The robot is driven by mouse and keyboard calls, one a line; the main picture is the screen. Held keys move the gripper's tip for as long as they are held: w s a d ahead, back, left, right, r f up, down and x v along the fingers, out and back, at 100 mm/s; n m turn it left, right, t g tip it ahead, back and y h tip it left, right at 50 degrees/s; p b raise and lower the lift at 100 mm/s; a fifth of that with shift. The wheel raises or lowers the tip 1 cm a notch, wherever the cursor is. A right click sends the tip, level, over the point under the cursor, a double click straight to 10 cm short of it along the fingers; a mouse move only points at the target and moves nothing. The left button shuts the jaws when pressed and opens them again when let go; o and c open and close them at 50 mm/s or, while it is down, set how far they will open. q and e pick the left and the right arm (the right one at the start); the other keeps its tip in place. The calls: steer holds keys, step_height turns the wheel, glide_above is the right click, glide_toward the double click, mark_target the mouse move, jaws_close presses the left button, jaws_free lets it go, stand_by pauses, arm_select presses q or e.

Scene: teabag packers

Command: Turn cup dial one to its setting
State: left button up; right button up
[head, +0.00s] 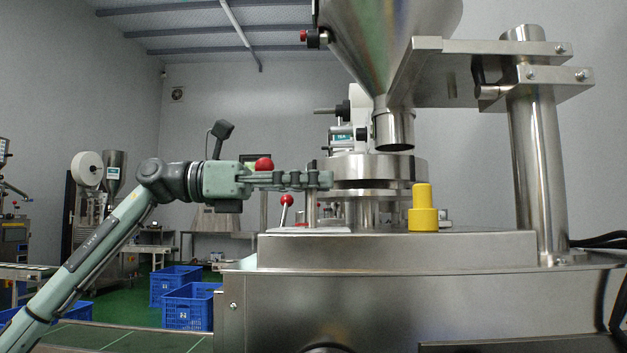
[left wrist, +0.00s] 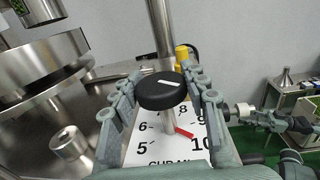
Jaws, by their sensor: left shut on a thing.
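The cup dial has a black round knob (left wrist: 162,91) with a white mark, on a metal post above a white scale plate (left wrist: 152,145). The plate shows 5, 6, 8, 9 and 10 and partly hidden lettering below. A red pointer (left wrist: 184,132) at the post's foot points between 9 and 10. My left gripper (left wrist: 165,95) is shut on the knob, one finger on each side. In the head view my left gripper (head: 322,180) reaches level from the left, above the plate (head: 305,230); its fingers mostly hide the knob.
A yellow knob (head: 424,212) stands right of the dial on the steel machine top (head: 400,250). A round steel turret (head: 385,168) and a hopper (head: 390,40) rise behind. A red-balled lever (head: 287,203) stands beside the plate. Blue crates (head: 190,305) are on the floor.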

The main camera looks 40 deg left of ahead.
arm_select(q)
steer(key=o, duration=1.2)
steer(key=shift+s+a, duration=0.1)
steer(key=v, duration=0.4)
steer(key=shift+a+f, duration=0.15)
steer(key=shift+a, duration=0.05)
steer(key=v, duration=0.7)
steer(key=shift+s+a, duration=0.2)
steer(key=shift+s, duration=0.15)
steer(key=shift+r, duration=0.25)
